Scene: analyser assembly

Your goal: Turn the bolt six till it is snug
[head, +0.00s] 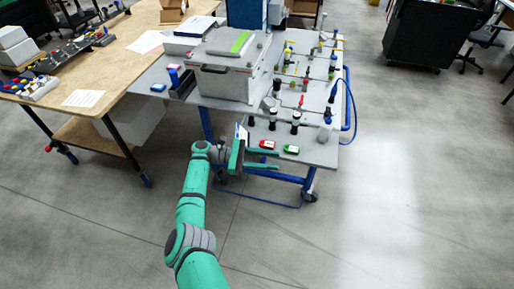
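My gripper (276,159) is at the front left corner of the blue-framed cart (325,158). Its two green fingers point right and stand apart, with nothing seen between them. Bolt six cannot be picked out at this size. A grey analyser box (222,84) with a green strip on its lid sits on the cart, behind and above my gripper in the picture. My gripper is apart from the box. Any bolts on it are too small to tell.
A wooden table (120,52) stands left. Floor in front and right is clear.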

